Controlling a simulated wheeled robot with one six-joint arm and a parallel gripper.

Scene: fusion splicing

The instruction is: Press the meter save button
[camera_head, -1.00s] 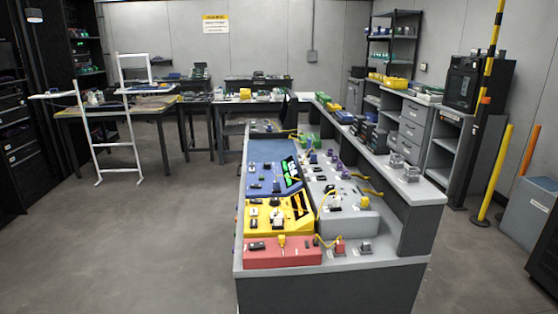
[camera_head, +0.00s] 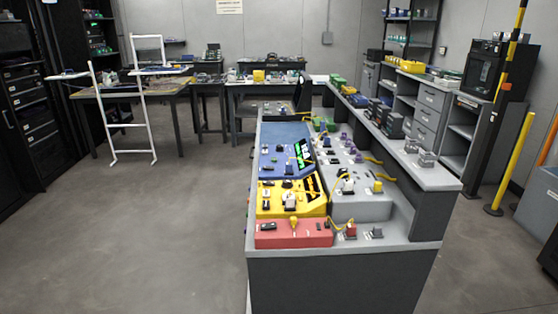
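A long workbench (camera_head: 300,255) in the middle of the room carries several coloured units. A blue unit (camera_head: 270,162) with a dark, green-lit screen (camera_head: 304,153) is farthest back of the three on the left side. A yellow unit (camera_head: 303,208) with a dark, orange-lit screen (camera_head: 313,188) comes in front of it. A red unit (camera_head: 280,240) sits at the near end. Small dark buttons or parts lie on all three. I cannot tell which unit is the meter, and no save button label is readable. My gripper is not in view.
A raised grey shelf (camera_head: 432,179) runs along the bench's right side. A white frame (camera_head: 103,108) stands by a table at the back left. Yellow posts (camera_head: 512,160) and a grey cabinet (camera_head: 541,200) are at the right. The floor (camera_head: 150,230) left of the bench is open.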

